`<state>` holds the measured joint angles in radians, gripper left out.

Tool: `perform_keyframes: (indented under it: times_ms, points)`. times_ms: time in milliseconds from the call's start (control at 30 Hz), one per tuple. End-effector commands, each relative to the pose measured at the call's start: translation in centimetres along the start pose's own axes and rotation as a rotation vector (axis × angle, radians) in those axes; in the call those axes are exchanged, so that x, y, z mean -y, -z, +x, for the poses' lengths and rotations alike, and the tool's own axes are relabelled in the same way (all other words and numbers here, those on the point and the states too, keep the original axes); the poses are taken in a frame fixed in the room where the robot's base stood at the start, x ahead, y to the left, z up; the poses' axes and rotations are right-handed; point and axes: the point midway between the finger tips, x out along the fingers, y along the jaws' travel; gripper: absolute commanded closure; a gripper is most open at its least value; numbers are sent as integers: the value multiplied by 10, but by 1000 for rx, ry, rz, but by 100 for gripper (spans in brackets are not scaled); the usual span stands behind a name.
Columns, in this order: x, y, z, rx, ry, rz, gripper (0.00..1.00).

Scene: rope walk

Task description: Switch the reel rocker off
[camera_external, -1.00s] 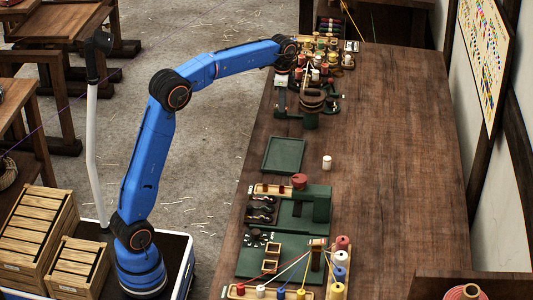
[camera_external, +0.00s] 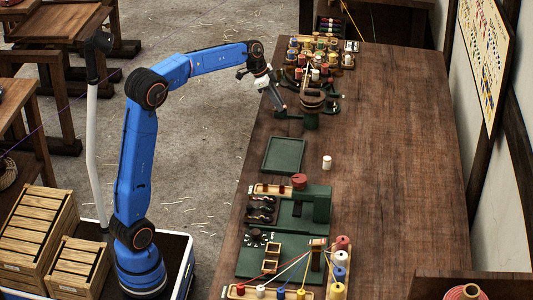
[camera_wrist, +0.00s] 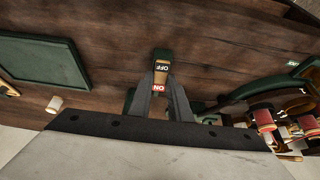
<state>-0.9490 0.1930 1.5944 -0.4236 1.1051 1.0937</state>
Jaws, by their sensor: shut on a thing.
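The reel rocker (camera_wrist: 161,66) shows in the wrist view as a small block with a pale OFF label, upside down, and a red ON label nearer to me. My gripper (camera_wrist: 161,80) has its two grey fingers closed in at the rocker, one on each side around the ON end. Which end of the rocker is pressed in I cannot tell. In the external view my gripper (camera_external: 279,106) reaches down at a tilt by the table's left edge, beside the round wooden reel (camera_external: 312,100) on its green stand. The rocker itself is not clear there.
A green tray (camera_external: 284,155) lies nearer on the table (camera_external: 390,180), with a white spool (camera_external: 327,162) beside it. Several coloured spools (camera_external: 318,57) crowd the far end. Green fixtures (camera_external: 300,215) stand at the near left. The table's right side is clear.

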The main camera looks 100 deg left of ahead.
Motion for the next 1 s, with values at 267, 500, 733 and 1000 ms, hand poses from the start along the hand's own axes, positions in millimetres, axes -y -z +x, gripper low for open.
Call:
perform_keyframes:
  times_ms: [267, 500, 733, 1000]
  points:
    - [0, 0, 0, 1, 0, 0, 64]
    - [0, 0, -2, 1, 0, 0, 64]
    - [0, 1, -30, -1, 3, 0, 64]
    - [1, 0, -84, -1, 3, 0, 64]
